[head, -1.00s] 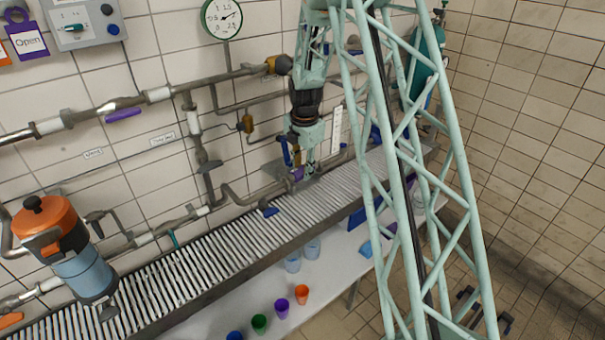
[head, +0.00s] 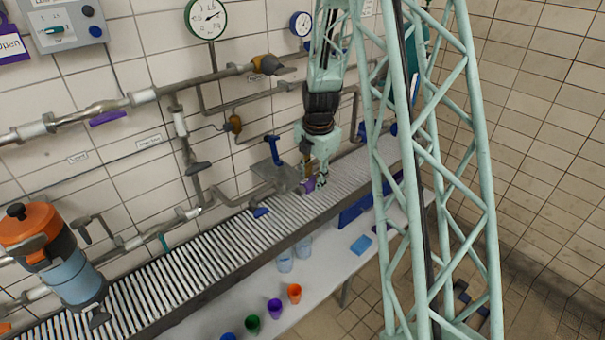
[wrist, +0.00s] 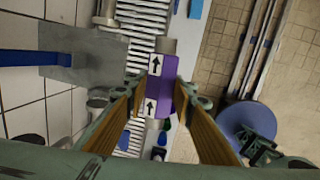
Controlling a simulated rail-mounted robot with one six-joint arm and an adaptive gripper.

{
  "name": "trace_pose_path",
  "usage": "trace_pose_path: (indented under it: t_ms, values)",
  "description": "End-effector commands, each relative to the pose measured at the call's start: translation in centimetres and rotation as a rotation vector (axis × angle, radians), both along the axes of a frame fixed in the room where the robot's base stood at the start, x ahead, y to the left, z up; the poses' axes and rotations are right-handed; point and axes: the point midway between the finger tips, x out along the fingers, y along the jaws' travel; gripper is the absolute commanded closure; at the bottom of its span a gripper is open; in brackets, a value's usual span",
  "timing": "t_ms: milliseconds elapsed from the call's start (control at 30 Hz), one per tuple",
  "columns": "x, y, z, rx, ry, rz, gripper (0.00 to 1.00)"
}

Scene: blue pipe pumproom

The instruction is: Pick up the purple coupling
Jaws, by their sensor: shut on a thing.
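I cannot tell from the head view how far the coupling is above the slats.
The slatted rack (head: 160,272) runs along the tiled wall under grey pipes. A grey plate with a blue handle (head: 273,151) stands left of my gripper. Several coloured cups, including an orange cup (head: 294,293), stand on the white table (head: 330,268) below.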

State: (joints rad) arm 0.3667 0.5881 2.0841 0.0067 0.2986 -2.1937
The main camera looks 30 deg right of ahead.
Motion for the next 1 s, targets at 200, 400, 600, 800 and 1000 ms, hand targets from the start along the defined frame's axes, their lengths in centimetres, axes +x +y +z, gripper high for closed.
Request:
trace_pose_path:
  t_ms: [200,400,600,800,1000]
  values:
    - [-3.5,-0.7,0.0,0.000,0.000,-0.001,0.94]
    - [-5.4,-1.1,0.1,-0.001,-0.001,-0.001,0.94]
    - [-6.1,-1.2,0.0,0.000,-0.001,-0.001,0.94]
    - [-6.2,-1.2,0.0,0.000,-0.001,0.000,0.94]
    - [-6.2,-1.2,0.0,-0.001,-0.001,0.000,0.94]
